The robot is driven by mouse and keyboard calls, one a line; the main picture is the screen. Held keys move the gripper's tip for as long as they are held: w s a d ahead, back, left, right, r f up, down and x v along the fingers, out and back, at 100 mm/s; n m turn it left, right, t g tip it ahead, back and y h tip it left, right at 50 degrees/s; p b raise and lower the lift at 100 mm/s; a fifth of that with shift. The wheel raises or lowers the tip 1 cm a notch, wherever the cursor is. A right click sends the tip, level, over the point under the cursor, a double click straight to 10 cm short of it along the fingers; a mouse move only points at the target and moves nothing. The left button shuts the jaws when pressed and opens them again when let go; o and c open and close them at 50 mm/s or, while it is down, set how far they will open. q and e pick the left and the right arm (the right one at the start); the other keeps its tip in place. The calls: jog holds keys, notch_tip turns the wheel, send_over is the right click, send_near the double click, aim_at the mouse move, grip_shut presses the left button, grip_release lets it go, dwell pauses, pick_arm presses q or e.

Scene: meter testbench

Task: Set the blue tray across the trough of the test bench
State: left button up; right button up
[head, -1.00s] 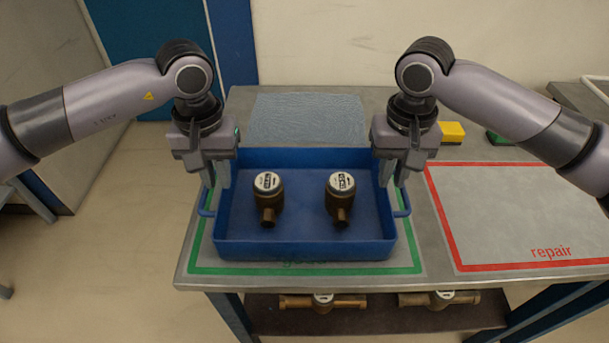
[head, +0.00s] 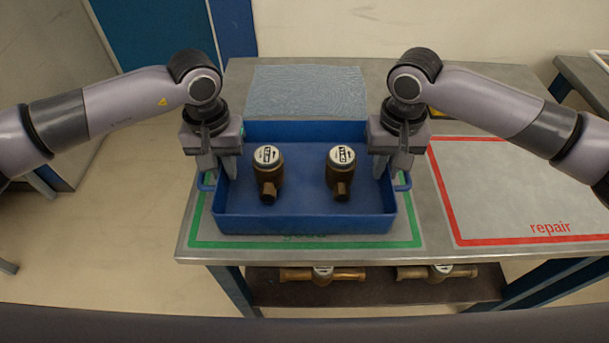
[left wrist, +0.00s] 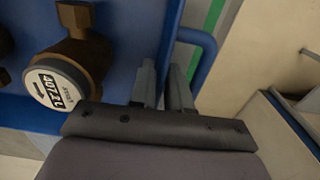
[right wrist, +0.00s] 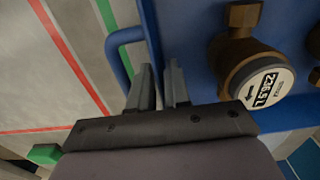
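The blue tray (head: 305,223) lies on the green-outlined area of the table and carries two brass meters (head: 268,176) (head: 340,175), both upright. My left gripper (head: 217,172) is at the tray's left wall. In the left wrist view its fingers (left wrist: 162,85) stand on either side of the wall, beside the blue side handle (left wrist: 205,50), with a small gap. My right gripper (head: 392,172) is likewise at the right wall, its fingers (right wrist: 161,85) astride it next to the other handle (right wrist: 117,50). The test bench and its trough are not recognisable in view.
A red-outlined repair area (head: 520,190) to the right is empty. A textured bluish mat (head: 305,90) lies behind the tray. More meters (head: 322,274) rest on the shelf below the table. A wall stands behind the table.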

pick_arm(q)
jog(key=shift+f, duration=0.5)
pick_arm(e)
jog(key=shift+f, duration=0.45)
pick_arm(q)
grip_shut()
pick_arm(e)
grip_shut()
pick_arm(q)
jog(key=shift+w+r, duration=0.1)
jog(key=shift+r, duration=0.1)
pick_arm(e)
jog(key=shift+r, duration=0.15)
pick_arm(q)
jog(key=shift+r, duration=0.1)
pick_arm(e)
jog(key=shift+r, duration=0.1)
